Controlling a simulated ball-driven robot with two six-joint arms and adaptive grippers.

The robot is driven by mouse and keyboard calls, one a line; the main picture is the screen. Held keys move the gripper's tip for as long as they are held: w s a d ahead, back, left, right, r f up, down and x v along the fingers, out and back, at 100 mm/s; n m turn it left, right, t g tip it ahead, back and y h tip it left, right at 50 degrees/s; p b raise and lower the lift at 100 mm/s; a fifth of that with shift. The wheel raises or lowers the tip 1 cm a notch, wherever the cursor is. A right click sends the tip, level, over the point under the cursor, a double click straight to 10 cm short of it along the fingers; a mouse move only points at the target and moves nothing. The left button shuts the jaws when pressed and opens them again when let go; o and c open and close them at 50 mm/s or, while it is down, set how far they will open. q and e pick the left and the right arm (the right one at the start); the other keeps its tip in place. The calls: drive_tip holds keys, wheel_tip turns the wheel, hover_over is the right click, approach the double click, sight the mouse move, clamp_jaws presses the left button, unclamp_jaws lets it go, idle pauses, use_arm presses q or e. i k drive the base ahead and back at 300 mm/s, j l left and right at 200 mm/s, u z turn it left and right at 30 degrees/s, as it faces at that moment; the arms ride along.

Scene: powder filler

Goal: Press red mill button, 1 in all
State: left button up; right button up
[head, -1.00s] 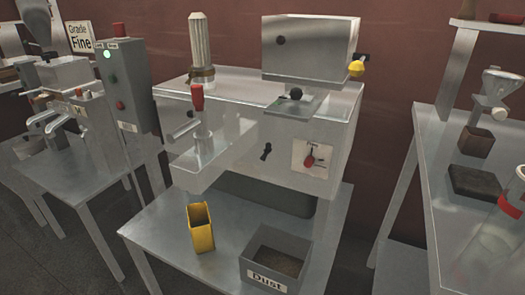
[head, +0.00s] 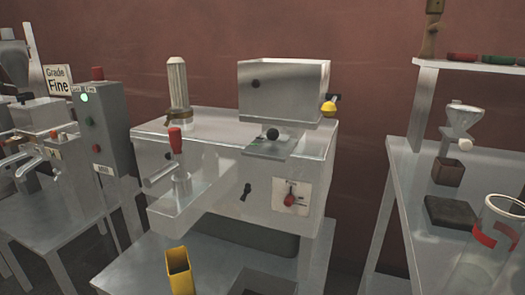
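A grey upright control box (head: 112,135) stands at the left of the head view, beside the small machine there. A red button (head: 96,148) sits low on its front, above a small label that is hard to read. A green button (head: 88,120) and a lit green lamp (head: 85,98) are above it. I cannot tell from here whether the red button is pressed. Neither of my grippers is in view.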

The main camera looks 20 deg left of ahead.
sight(96, 149)
drive_tip(key=u, duration=1.65)
